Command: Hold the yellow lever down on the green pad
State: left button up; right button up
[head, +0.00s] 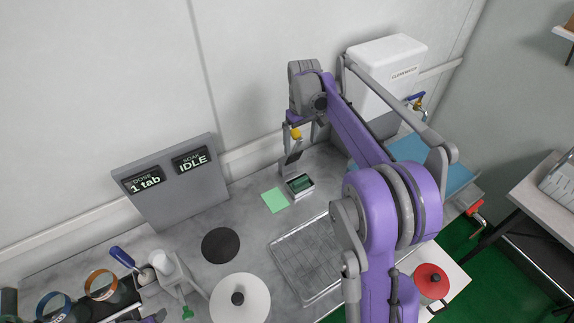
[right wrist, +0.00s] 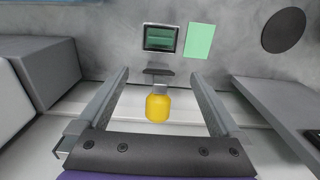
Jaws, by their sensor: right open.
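The yellow lever end (right wrist: 158,108) is a rounded yellow knob with a grey neck, between the two fingers of my right gripper (right wrist: 158,78) in the right wrist view. Gaps show on both sides of it. The yellow end also shows in the head view (head: 296,134), high by the wall, close under my right wrist. My right gripper (head: 293,155) is open there and partly hidden by its own parts. The flat green pad (head: 275,200) lies bare on the grey counter, below the gripper. It also shows in the right wrist view (right wrist: 200,41). My left gripper is not seen.
A small device with a dark green screen (head: 301,185) sits right of the pad. A black disc (head: 221,245), a wire rack (head: 305,262) and a white round lid (head: 240,299) are nearby. A grey panel reading "1 tab" and "IDLE" (head: 170,205) leans at the wall.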

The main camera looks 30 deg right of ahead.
jog(key=shift+r+p, duration=1.75)
jog(key=shift+r, duration=1.8)
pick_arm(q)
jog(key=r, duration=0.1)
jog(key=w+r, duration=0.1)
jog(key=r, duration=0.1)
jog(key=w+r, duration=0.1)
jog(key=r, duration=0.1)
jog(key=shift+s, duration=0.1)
pick_arm(e)
jog(key=s+a+t, duration=0.3)
jog(key=s+a, duration=0.7)
jog(key=s, duration=0.3)
jog(key=s+a+f+m+t, duration=0.1)
jog(key=s+a+f, duration=0.4)
jog(key=s, duration=0.7)
notch_tip(320, 180, down, 2)
jog(key=shift+s+f+t, duration=0.1)
jog(key=shift+s+t, duration=0.15)
jog(key=shift+t, duration=0.65)
